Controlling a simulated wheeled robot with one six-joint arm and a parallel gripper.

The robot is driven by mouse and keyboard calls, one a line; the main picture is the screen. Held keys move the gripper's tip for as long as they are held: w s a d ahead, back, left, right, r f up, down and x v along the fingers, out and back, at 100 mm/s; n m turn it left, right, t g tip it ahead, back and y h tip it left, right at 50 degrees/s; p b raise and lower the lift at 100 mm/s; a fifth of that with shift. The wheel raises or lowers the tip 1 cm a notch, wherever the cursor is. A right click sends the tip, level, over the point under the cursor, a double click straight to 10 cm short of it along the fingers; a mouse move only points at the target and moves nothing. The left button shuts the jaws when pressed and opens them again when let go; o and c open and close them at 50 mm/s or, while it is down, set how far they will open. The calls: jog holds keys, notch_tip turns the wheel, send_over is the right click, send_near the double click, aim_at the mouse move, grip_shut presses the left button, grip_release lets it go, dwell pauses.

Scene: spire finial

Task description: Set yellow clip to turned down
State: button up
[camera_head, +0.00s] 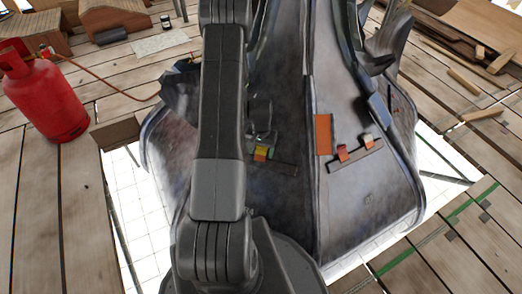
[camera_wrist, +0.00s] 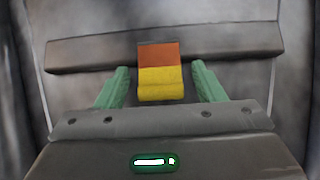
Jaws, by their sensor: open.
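The yellow clip (camera_wrist: 161,82) has an orange upper part and a yellow lower part with a lip at its bottom edge. It sits on a dark bar (camera_wrist: 90,54) fixed to the grey metal face. In the head view the yellow clip (camera_head: 261,154) is small, partly hidden by my gripper, just right of my arm. My gripper (camera_wrist: 158,67) has green fingers, spread apart on the left and right of the clip with gaps on both sides. It appears open and empty.
A raised seam divides the panels. A red gas cylinder (camera_head: 42,92) with a hose stands left on wooden planks. Open gaps show beside the spire.

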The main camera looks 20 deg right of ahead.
jog(key=shift+c, duration=0.2)
jog(key=c, duration=0.9)
jog(key=shift+w+d+f+g+y+p, duration=0.15)
jog(key=shift+w+g+y+p, duration=0.1)
jog(key=shift+g+y+p, duration=0.3)
jog(key=shift+c, duration=0.2)
jog(key=o, duration=1)
jog(key=r+p, duration=0.1)
jog(key=r, duration=0.3)
jog(key=w+r+p, duration=0.1)
jog(key=r, duration=0.4)
jog(key=d+r+p, duration=0.1)
jog(key=r, duration=0.3)
jog(key=shift+w+d+r+p, duration=0.1)
jog(key=shift+w+r+p, duration=0.15)
jog(key=shift+r+p, duration=0.1)
